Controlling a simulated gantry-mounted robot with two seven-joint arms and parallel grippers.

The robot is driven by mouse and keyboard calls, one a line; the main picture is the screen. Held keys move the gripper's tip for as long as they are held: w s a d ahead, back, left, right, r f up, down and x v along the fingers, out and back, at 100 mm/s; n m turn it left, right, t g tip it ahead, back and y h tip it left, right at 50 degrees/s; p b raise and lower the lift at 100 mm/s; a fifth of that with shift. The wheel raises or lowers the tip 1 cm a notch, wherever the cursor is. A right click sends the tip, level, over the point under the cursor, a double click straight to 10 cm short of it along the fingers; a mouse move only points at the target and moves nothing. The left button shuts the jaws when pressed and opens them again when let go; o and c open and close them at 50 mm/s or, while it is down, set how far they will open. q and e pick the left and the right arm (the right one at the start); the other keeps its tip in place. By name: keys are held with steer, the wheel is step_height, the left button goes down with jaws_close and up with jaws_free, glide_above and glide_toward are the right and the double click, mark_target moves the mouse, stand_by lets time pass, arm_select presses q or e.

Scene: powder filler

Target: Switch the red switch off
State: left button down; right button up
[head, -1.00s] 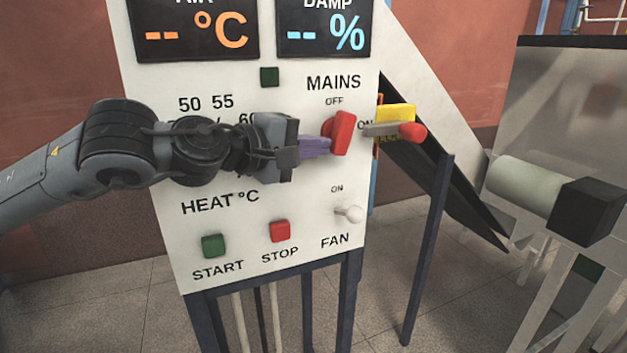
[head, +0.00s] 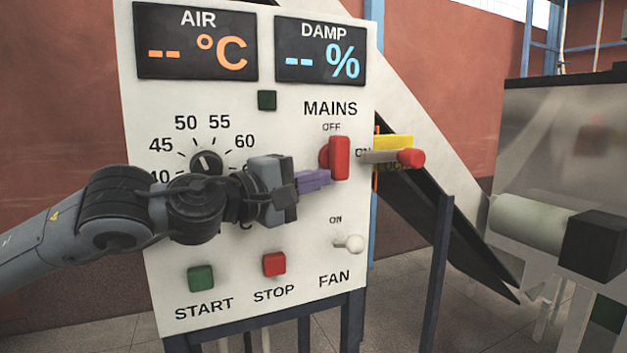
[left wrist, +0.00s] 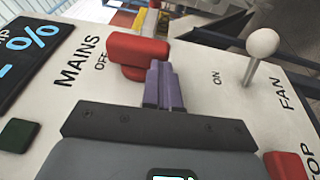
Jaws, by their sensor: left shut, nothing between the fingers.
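The red MAINS switch (head: 340,158) sits on the white panel (head: 300,235) below the OFF label, with ON printed to its right. Its handle stands about upright, towards OFF. My left gripper (head: 324,177) is at the switch's lower left side, its purple fingers together and empty. In the left wrist view the fingertips (left wrist: 160,70) are at one end of the red handle (left wrist: 138,48); I cannot tell whether they touch it. My right gripper is not in view.
A white FAN toggle (head: 350,243), a red STOP button (head: 274,264) and a green START button (head: 201,278) lie below. A red-tipped lever (head: 410,157) juts out right of the switch. A heat dial (head: 206,162) is partly behind my left arm.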

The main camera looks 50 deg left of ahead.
mark_target(331, 147)
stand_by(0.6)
arm_select(q)
step_height(331, 147, up, 5)
steer(key=p, duration=0.2)
steer(key=shift+f+p, duration=0.15)
steer(key=shift+p, duration=0.15)
steer(key=w+d+r+p, duration=0.2)
steer(key=d+r, duration=0.4)
steer(key=d, duration=0.5)
steer(key=shift+d+p, duration=0.3)
steer(key=shift+p, duration=0.6)
steer(key=shift+s+r, duration=0.1)
steer(key=shift+r, duration=0.05)
